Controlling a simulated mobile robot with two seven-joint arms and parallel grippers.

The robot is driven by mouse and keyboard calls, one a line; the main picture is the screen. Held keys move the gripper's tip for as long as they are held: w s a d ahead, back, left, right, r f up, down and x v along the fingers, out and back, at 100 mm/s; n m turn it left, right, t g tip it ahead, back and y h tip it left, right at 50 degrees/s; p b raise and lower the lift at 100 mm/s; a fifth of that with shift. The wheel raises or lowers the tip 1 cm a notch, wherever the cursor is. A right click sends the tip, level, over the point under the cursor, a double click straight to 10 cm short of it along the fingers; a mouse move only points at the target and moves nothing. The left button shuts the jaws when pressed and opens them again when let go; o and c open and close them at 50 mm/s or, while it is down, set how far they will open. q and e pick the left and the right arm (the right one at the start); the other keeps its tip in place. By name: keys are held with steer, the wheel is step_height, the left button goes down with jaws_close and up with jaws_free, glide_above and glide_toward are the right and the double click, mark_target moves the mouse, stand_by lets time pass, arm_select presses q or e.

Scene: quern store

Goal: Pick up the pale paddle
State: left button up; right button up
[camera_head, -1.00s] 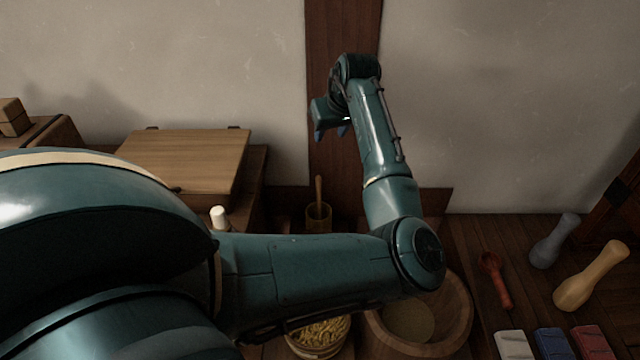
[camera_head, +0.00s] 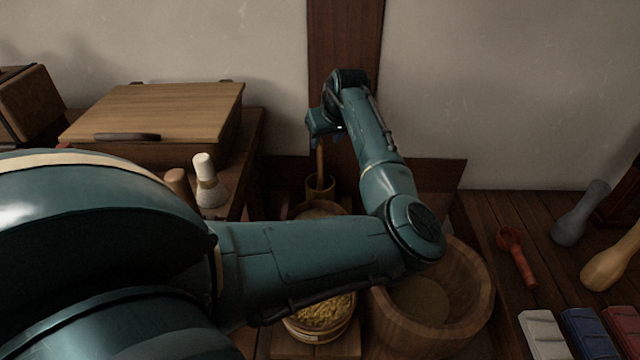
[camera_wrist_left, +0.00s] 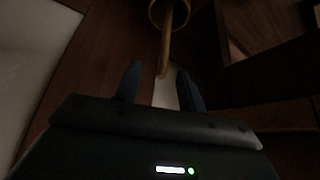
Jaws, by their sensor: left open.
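A pale tan wooden stick, which looks like the paddle's handle (camera_head: 320,160), stands upright in a small brass-coloured pot (camera_head: 320,188) by the back wall. Its lower end is hidden inside the pot. My left gripper (camera_head: 322,134) is open at the top of the handle, which passes out of sight behind it. In the left wrist view the handle (camera_wrist_left: 167,45) runs from the round pot rim (camera_wrist_left: 154,14) towards the gap between my open fingers (camera_wrist_left: 157,70). A pale patch shows between them; I cannot tell whether it is part of the paddle.
A wooden bowl (camera_head: 480,305) and a tub of yellow bits (camera_head: 321,314) lie below my left arm.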

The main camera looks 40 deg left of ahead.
mark_target(319, 147)
arm_select(q)
steer(key=b+x, duration=0.1)
steer(key=x, duration=0.2)
steer(key=a+b+x, duration=0.1)
steer(key=b+x, duration=0.1)
steer(key=x, duration=0.1)
steer(key=shift+a, duration=0.1)
jaws_close()
stand_by(0.4)
